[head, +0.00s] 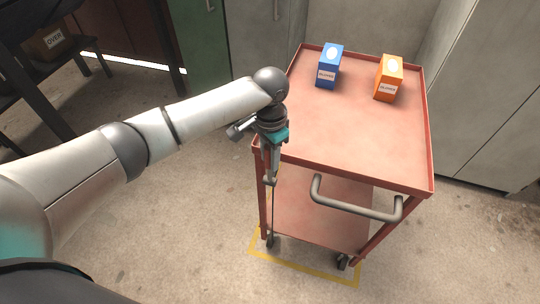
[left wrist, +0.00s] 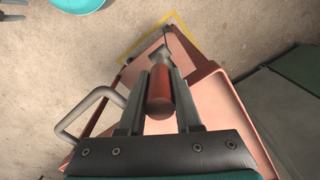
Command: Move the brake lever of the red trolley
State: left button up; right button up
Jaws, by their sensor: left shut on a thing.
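The red trolley (head: 345,135) stands in front of the cabinets. My left gripper (head: 270,180) points down at the trolley's near left corner. In the head view a thin rod runs down from the gripper toward the wheel, and the grip itself is mostly hidden by the fingers.
A blue box (head: 327,72) and an orange box (head: 388,84) stand on the trolley's top tray. A grey push handle (head: 355,208) sticks out at the near side. Yellow floor marking (head: 310,272) lies around the wheels. Grey cabinets stand behind and right; open floor lies in front.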

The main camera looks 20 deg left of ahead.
pick_arm(q)
grip_shut()
dwell(0.9)
